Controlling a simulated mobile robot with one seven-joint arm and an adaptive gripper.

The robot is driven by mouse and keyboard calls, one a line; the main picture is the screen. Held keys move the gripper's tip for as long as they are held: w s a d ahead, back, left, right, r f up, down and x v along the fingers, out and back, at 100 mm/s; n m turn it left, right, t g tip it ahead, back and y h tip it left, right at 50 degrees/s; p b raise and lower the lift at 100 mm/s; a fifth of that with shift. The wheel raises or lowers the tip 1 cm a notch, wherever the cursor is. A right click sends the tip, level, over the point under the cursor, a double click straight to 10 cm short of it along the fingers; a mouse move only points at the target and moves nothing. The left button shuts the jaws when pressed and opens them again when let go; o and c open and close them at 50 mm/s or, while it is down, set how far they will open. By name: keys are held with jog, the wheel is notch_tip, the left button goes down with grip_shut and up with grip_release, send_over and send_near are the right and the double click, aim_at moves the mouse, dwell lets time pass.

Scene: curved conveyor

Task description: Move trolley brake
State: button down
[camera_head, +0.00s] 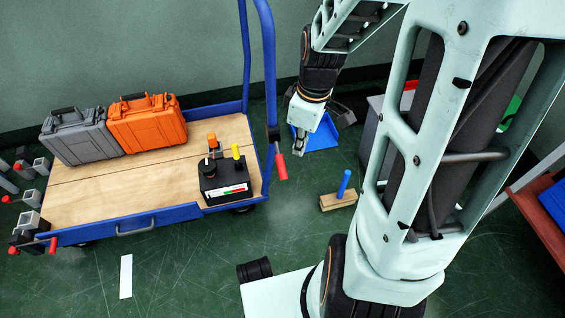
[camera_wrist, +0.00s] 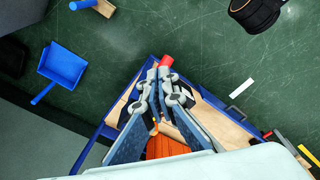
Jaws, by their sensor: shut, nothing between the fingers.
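The trolley (camera_head: 130,165) has a wooden deck, a blue frame and a tall blue push handle. A red-tipped lever (camera_head: 279,167) sticks out at its right end and looks like the brake. In the wrist view the red tip (camera_wrist: 166,61) shows just beyond my fingertips; I cannot tell whether they touch it. My gripper (camera_head: 299,148) points down beside the trolley's right end, a little right of and above the lever in the head view. Its fingers (camera_wrist: 162,78) are shut with nothing between them.
A grey case (camera_head: 77,137), an orange case (camera_head: 147,124) and a black box (camera_head: 223,184) with coloured knobs stand on the trolley. A blue dustpan (camera_head: 318,134) and a blue-handled brush (camera_head: 338,200) lie on the floor to the right. Red-handled grey clamps (camera_head: 32,222) are at far left.

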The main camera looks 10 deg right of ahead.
jog(key=shift+s+d+r, duration=0.15)
jog(key=shift+r, duration=1.9)
